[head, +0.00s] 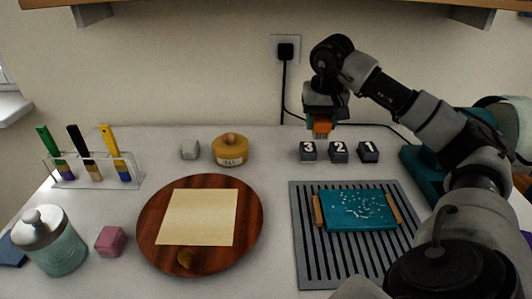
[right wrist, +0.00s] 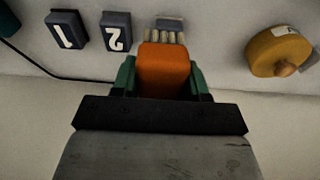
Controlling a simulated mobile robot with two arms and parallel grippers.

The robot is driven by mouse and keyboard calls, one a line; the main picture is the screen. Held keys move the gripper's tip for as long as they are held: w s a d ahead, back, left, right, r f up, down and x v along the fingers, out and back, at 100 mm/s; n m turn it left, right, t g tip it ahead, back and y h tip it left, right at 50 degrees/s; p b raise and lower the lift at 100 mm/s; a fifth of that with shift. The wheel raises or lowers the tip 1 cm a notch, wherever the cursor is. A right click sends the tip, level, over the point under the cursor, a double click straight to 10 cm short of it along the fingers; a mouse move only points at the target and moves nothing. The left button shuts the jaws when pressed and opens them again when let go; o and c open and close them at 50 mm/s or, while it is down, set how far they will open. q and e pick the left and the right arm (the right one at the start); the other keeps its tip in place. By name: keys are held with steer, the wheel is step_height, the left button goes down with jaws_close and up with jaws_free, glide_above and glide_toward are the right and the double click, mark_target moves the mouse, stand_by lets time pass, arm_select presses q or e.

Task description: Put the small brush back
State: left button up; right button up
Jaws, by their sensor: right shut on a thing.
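My right gripper (head: 323,114) is shut on the small brush (head: 322,125), above and slightly behind the block marked 3. In the right wrist view the brush (right wrist: 163,70) has an orange body between green fingertips (right wrist: 163,78), with pale bristles at its far end. The brush partly hides the block behind it in that view. The numbered blocks 3 (head: 308,152), 2 (head: 339,152) and 1 (head: 368,152) stand in a row on the table. My left gripper is not in view.
A grey slatted rack (head: 300,240) bears a teal tray (head: 358,211) with orange handles. A round wooden board (head: 250,215), a yellow lidded pot (head: 230,152), a clear stand with several tools (head: 132,180), a jar (head: 55,250) and a pink cube (head: 110,240) stand to the left.

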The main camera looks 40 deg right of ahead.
steer(key=w+a+f+p, duration=0.1)
steer(key=w+a+f, duration=0.2)
steer(key=w, duration=0.2)
glide_above(277, 156)
steer(key=f, duration=0.3)
steer(key=shift+s, duration=0.35)
steer(key=shift+w+a+f, duration=0.15)
steer(key=shift+w, duration=0.05)
steer(key=shift+f, duration=0.25)
step_height(277, 156, down, 3)
steer(key=shift+f+p, duration=0.2)
steer(key=shift+p, duration=0.15)
steer(key=shift+f, duration=0.15)
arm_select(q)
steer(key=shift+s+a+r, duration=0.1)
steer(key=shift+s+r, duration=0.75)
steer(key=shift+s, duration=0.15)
